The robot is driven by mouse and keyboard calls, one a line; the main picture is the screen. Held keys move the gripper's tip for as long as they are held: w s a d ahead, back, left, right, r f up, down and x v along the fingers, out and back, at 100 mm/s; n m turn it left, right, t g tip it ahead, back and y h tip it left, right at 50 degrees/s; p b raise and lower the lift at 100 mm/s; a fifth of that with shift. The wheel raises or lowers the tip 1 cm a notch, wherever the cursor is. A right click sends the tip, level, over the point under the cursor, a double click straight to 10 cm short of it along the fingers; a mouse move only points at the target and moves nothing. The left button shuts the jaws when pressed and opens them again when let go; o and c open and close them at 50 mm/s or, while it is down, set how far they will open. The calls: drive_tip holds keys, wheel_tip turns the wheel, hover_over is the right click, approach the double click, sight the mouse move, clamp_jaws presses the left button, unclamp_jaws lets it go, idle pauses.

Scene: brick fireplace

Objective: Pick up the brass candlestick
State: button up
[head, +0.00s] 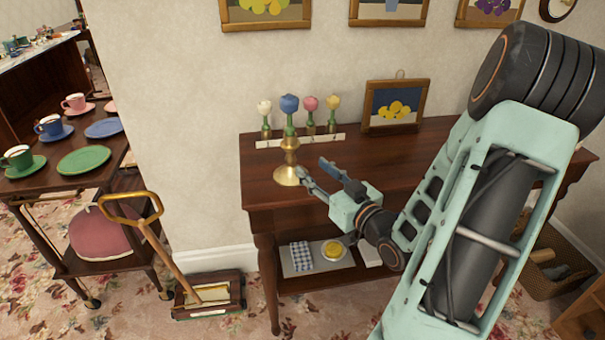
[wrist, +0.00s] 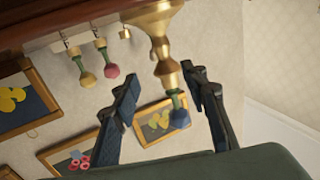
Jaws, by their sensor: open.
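The brass candlestick (head: 287,177) stands upright on the dark wooden side table (head: 390,165), near its left front edge. My gripper (head: 313,167) is open and empty, with its fingertips just right of the candlestick in the head view. In the wrist view, which is turned upside down, the candlestick (wrist: 160,45) shows in line with the gap between the two fingers of my gripper (wrist: 162,77). I cannot tell whether the fingertips reach around its stem. No grip on it shows.
Several flower ornaments (head: 311,113) stand in a white strip behind the candlestick. A framed lemon picture (head: 394,105) leans at the wall behind my gripper. A lower shelf holds a cloth (head: 301,256) and a yellow item (head: 333,249). A tea trolley (head: 60,172) stands at left.

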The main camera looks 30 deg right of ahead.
sight(293, 153)
drive_tip(key=shift+w+a+r+y, duration=0.1)
drive_tip(key=shift+a+y, duration=0.2)
drive_tip(key=shift+a, duration=0.05)
drive_tip(key=w, duration=0.3)
drive_tip(key=w+b, duration=0.1)
drive_tip(key=w, duration=0.3)
drive_tip(key=w+a, duration=0.1)
drive_tip(key=w, duration=0.2)
drive_tip(key=shift+w, duration=0.15)
clamp_jaws()
drive_tip(key=shift+r, duration=0.1)
